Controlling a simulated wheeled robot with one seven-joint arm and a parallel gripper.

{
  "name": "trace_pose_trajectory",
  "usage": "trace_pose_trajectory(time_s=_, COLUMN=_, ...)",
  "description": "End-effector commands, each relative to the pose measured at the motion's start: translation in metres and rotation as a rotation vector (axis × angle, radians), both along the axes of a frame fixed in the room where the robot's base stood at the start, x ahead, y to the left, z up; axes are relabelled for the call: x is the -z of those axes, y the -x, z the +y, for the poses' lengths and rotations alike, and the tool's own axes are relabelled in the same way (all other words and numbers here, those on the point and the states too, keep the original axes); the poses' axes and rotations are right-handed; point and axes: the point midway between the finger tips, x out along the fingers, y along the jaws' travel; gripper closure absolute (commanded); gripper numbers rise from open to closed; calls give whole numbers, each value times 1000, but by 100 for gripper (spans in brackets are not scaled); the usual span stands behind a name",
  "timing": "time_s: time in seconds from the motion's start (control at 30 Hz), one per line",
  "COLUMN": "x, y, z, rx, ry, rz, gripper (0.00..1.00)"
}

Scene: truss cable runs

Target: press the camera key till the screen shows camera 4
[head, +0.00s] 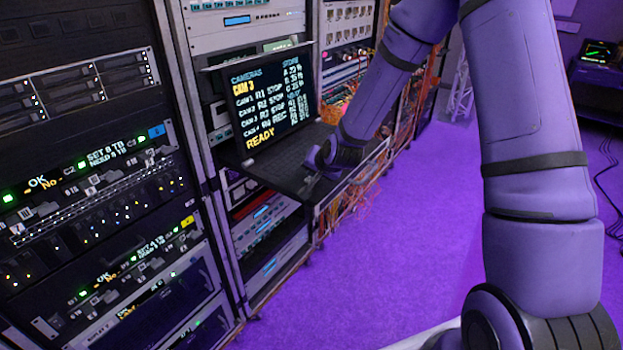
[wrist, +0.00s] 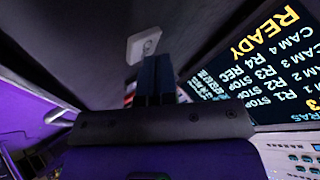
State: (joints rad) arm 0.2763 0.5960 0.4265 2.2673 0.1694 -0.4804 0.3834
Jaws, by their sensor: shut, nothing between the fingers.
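The screen (head: 270,100) on the pulled-out rack console shows "CAM 3" in yellow below "CAMERAS". Under it are rows for several cameras, with CAM 4 on REC and the others on STOP, and "READY" at the bottom. The screen also shows rotated in the wrist view (wrist: 262,75). A pale square key (wrist: 143,45) with a small mark sits on the dark console surface; its mark is too small to read. My gripper (wrist: 155,58) is shut and empty, its fingertips close to this key. Contact cannot be told. In the head view my gripper (head: 312,178) is over the console's keyboard shelf (head: 275,165).
A rack with lit drive units (head: 90,190) stands at the left. Orange cables (head: 345,205) hang beside the console at the right. The purple floor (head: 400,240) is open. A dark desk with a small monitor (head: 600,52) is at the far right.

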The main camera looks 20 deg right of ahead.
Motion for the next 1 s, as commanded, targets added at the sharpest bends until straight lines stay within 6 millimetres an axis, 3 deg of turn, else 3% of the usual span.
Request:
trace_pose_trajectory(time_s=0.63, x=2, y=0, z=0, rx=0, ry=0, rz=0, gripper=100)
trace_pose_trajectory(time_s=1.0, x=-12, y=0, z=0, rx=0, ry=0, rz=0, gripper=100)
